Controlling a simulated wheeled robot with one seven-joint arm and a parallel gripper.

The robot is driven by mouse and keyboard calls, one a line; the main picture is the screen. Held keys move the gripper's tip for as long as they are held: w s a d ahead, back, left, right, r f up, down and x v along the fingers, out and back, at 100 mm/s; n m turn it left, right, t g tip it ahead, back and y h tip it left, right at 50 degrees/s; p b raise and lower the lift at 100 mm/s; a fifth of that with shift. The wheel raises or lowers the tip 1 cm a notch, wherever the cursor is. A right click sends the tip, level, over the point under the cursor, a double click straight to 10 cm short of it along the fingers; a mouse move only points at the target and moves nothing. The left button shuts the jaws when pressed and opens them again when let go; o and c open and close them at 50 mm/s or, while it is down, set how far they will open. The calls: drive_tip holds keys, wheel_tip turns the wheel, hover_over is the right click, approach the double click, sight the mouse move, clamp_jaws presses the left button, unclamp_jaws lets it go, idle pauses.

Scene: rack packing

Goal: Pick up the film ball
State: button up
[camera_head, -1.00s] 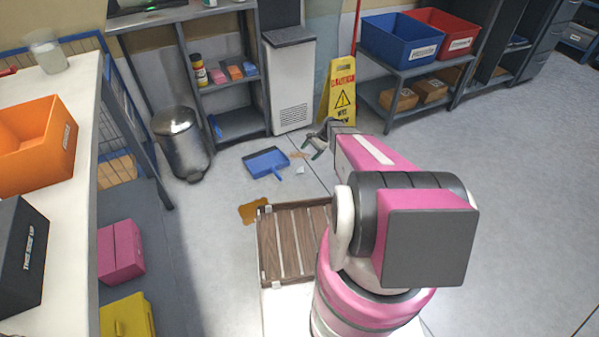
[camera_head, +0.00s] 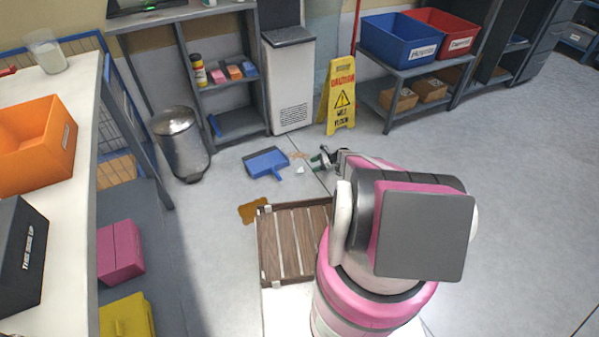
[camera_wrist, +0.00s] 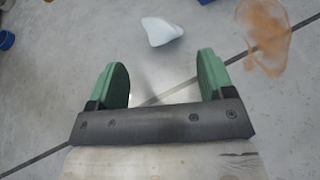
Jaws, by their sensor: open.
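The film ball (camera_wrist: 162,31) is a small, pale, crumpled lump on the grey floor. In the head view it (camera_head: 299,170) lies just right of the blue dustpan. My gripper (camera_wrist: 162,80) shows two green fingers spread apart with nothing between them. In the wrist view the ball is beyond the fingertips, roughly in line with the gap. In the head view my gripper (camera_head: 318,160) is low over the floor, just right of the ball and apart from it.
A blue dustpan (camera_head: 266,162) lies left of the ball. A brown smear (camera_wrist: 268,38) marks the floor nearby. A yellow caution sign (camera_head: 341,95) and a metal bin (camera_head: 181,143) stand behind. A slatted wooden crate (camera_head: 290,245) is in front. Open floor lies to the right.

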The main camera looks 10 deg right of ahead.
sight(301, 169)
drive_tip(key=x, duration=0.9)
drive_tip(key=shift+f, duration=0.2)
drive_tip(key=shift+d, duration=0.1)
drive_tip(key=c, duration=0.9)
